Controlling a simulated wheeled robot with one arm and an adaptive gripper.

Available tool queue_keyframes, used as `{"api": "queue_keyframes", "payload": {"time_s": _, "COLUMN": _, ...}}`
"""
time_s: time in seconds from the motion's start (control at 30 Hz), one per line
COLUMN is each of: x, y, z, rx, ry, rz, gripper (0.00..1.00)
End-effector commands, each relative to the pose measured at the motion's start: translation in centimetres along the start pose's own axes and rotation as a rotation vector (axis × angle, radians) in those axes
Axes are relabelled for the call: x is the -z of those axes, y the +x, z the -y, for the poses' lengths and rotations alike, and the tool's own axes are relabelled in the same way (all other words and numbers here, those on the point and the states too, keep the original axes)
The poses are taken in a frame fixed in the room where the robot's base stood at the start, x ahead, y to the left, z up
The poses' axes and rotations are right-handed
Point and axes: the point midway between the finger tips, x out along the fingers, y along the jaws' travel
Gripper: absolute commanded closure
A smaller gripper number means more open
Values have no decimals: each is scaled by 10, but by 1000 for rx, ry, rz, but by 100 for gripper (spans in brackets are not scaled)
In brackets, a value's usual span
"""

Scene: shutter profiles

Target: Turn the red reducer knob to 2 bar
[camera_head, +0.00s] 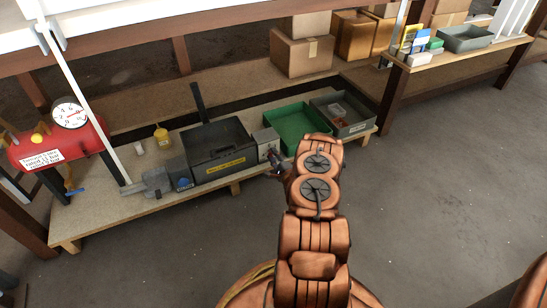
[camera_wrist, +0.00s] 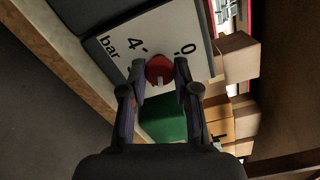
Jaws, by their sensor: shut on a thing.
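The red reducer knob (camera_wrist: 160,66) sits on a pale plate (camera_wrist: 115,48) marked "bar", "4" and "0" in the wrist view. My gripper (camera_wrist: 160,76) has one finger on each side of the knob and is shut on it. A small pale mark shows on the knob's lower side, between the fingers. No "2" can be read; the fingers cover part of the plate. In the head view my gripper (camera_head: 277,164) is at the grey box (camera_head: 266,144) at the right end of the dark machine, and the knob is mostly hidden there.
The dark machine (camera_head: 220,150) stands on a low wooden bench (camera_head: 90,222). A green tray (camera_head: 285,128) and a grey bin (camera_head: 350,127) lie right of it. A red tank (camera_head: 60,148) with a round gauge (camera_head: 70,113) is at left. The floor at right is clear.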

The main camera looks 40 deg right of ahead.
Motion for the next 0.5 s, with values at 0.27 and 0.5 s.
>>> {"api": "queue_keyframes", "payload": {"time_s": 0.27, "x": 0, "y": 0, "z": 0, "rx": 1, "ry": 124, "rz": 0, "gripper": 100}}
{"api": "queue_keyframes", "payload": {"time_s": 0.5, "x": 0, "y": 0, "z": 0, "rx": 0, "ry": 164, "rz": 0, "gripper": 100}}
